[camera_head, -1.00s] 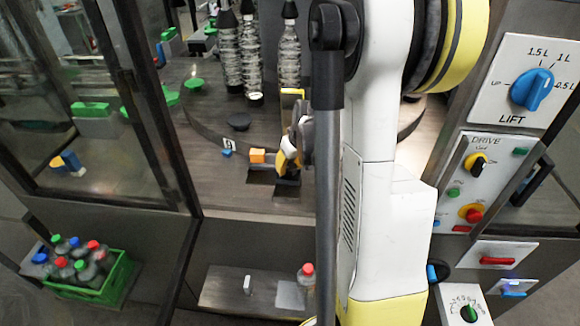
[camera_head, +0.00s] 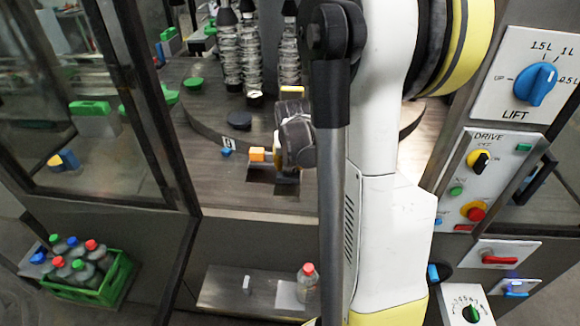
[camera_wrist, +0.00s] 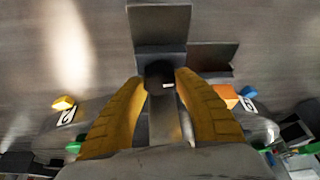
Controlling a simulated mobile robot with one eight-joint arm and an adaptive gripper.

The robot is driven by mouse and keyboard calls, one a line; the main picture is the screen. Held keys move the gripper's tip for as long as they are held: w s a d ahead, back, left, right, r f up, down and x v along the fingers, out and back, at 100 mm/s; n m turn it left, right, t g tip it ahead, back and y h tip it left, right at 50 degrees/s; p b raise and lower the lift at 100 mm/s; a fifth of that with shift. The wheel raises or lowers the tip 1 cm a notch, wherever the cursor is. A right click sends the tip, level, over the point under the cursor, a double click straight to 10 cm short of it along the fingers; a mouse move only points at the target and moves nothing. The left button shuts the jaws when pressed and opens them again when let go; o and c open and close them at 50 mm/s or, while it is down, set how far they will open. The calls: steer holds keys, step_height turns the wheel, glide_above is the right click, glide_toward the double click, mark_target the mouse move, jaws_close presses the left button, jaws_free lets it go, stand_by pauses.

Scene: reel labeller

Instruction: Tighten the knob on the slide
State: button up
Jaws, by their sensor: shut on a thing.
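The dark knob (camera_wrist: 159,70), with a small pale mark on its edge, stands in the middle of the wrist view on a narrow grey slide (camera_wrist: 160,24). My gripper (camera_wrist: 160,80) has its yellow fingers on the left and right of the knob, closed on it. In the head view my gripper (camera_head: 293,140) is over the slide on the deck, and its body hides the knob and fingertips.
An orange block (camera_head: 257,155) and a blue block (camera_head: 227,152) sit left of the slide. Bottles (camera_head: 248,60) stand behind on the dark round table. A control panel (camera_head: 490,175) is at right. A green crate (camera_head: 112,290) of bottles is lower left.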

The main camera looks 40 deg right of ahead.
steer(key=m, duration=0.2)
steer(key=m+g+b, duration=0.1)
steer(key=m, duration=0.1)
steer(key=shift+f+m+g+h, duration=0.1)
steer(key=shift+m+g+h, duration=0.2)
steer(key=shift+h, duration=0.1)
steer(key=m+g, duration=0.1)
steer(key=m, duration=0.3)
steer(key=shift+h+b, duration=0.3)
steer(key=shift+m+g, duration=0.3)
steer(key=o, duration=1.2)
steer(key=v, duration=1.2)
